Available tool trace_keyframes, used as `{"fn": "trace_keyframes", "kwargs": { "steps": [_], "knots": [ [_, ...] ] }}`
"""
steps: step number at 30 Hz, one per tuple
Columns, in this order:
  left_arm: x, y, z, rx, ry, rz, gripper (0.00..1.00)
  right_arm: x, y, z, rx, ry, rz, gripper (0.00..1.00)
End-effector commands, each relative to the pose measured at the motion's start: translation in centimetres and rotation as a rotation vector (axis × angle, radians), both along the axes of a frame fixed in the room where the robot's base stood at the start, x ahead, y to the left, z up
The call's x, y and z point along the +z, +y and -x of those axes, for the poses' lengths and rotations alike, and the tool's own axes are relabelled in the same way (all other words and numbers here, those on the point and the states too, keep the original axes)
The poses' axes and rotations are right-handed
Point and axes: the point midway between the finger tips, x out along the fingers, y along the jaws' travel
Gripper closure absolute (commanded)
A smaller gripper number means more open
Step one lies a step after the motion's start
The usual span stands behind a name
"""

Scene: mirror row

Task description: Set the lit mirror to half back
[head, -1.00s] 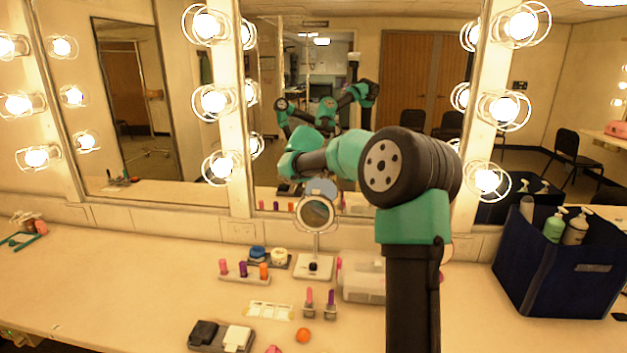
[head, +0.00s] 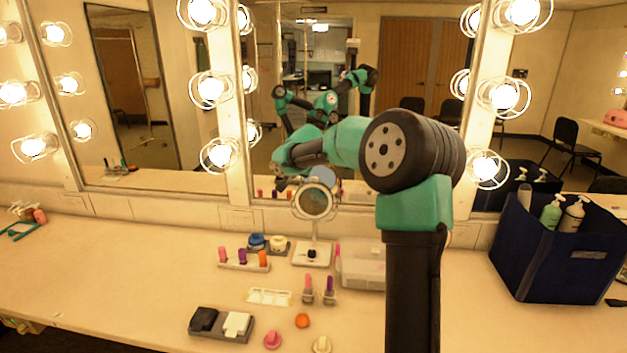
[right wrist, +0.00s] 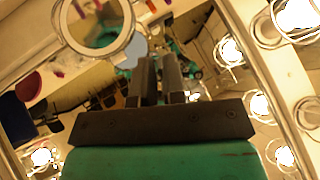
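The small round mirror (head: 315,202) with a pale ring frame stands on a post above its square white base (head: 311,256), towards the back of the counter. Its face looks near upright; I cannot tell its exact tilt. It also shows at the top left in the right wrist view (right wrist: 100,22). My right gripper (right wrist: 158,62) is beside the mirror's ring, with its two dark fingers close together and nothing seen between them. I cannot tell whether it touches the ring. My left gripper is not in view.
A lipstick rack (head: 243,262), two jars, a clear box (head: 361,265) and two lipsticks stand around the mirror base. A grey tray (head: 222,325) and an orange ball (head: 302,320) lie in front. A navy caddy (head: 556,255) stands right.

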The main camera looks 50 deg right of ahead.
Motion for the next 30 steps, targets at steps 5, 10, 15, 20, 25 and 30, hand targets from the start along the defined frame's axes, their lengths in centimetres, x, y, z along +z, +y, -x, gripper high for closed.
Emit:
{"fn": "trace_keyframes", "kwargs": {
  "steps": [5,10,15,20,25,30],
  "knots": [
    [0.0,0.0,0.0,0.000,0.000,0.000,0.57,-1.4,2.5,-1.8,0.003,-0.210,-0.188,1.00],
    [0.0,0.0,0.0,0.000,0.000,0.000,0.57,-1.8,3.7,-2.7,-0.061,-0.424,-0.325,1.00],
    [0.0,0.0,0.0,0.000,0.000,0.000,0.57,-2.0,3.4,-2.6,-0.189,-0.634,-0.414,1.00],
    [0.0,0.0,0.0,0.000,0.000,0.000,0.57,-2.6,2.3,-1.3,-0.364,-0.812,-0.448,1.00],
    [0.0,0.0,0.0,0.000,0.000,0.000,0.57,-3.9,0.7,1.4,-0.598,-0.961,-0.428,1.00],
    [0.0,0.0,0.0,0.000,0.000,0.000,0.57,-5.5,-0.3,4.7,-0.821,-1.043,-0.368,1.00]
  ]
}}
